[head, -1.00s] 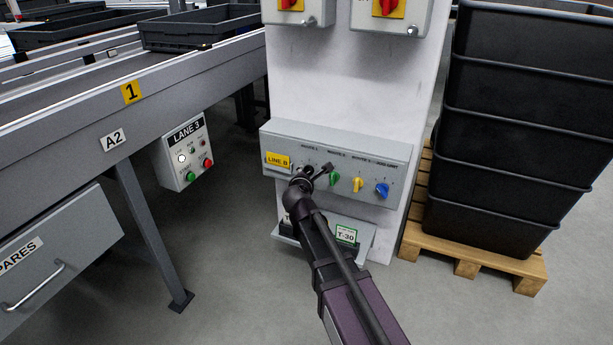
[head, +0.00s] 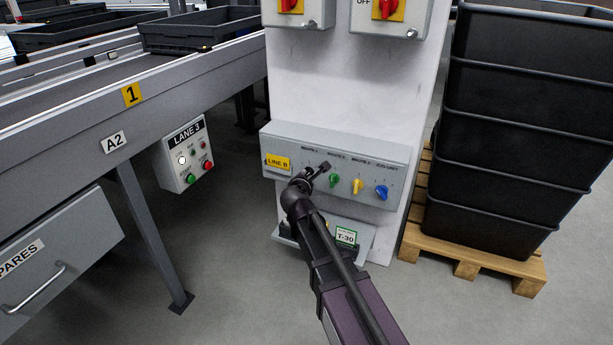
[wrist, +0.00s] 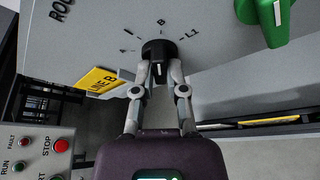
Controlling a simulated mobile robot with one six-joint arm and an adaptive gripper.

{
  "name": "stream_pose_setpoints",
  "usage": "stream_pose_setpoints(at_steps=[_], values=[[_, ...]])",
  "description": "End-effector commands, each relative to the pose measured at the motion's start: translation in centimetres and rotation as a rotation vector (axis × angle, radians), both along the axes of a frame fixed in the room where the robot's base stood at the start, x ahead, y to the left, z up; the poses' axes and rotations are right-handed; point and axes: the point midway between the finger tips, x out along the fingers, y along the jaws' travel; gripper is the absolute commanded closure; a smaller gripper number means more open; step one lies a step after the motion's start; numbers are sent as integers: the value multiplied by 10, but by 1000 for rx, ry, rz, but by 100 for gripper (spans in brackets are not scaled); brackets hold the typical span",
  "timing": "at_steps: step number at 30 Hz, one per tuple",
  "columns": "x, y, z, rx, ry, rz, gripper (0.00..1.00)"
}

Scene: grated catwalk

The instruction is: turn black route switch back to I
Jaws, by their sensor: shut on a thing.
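The black route switch (wrist: 158,48) is a round knob on the grey switch panel (head: 390,155), with a white mark on its grip. In the wrist view, printed marks ring it, with B above it and L1 to its upper right. The grip, seen nearly end on, does not show clearly which mark it points to. My gripper (wrist: 161,72) is shut on the knob, one finger on each side. In the head view my gripper (head: 312,174) covers most of the switch at the panel's left part, beside the yellow LINE B label (head: 278,162).
Green (head: 334,180), yellow (head: 357,185) and blue (head: 381,191) knobs sit in a row right of my gripper. A LANE 3 button box (head: 187,158) hangs on the conveyor at left. Stacked black crates (head: 510,130) stand on a pallet at right. A T-30 tag (head: 346,236) is below.

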Motion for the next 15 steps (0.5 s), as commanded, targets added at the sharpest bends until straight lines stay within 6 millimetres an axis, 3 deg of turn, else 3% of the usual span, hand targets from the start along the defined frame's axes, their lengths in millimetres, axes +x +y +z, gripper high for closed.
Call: stream_pose_setpoints(at_steps=[15], values=[[2,2,2,-374,137,-2,100]])
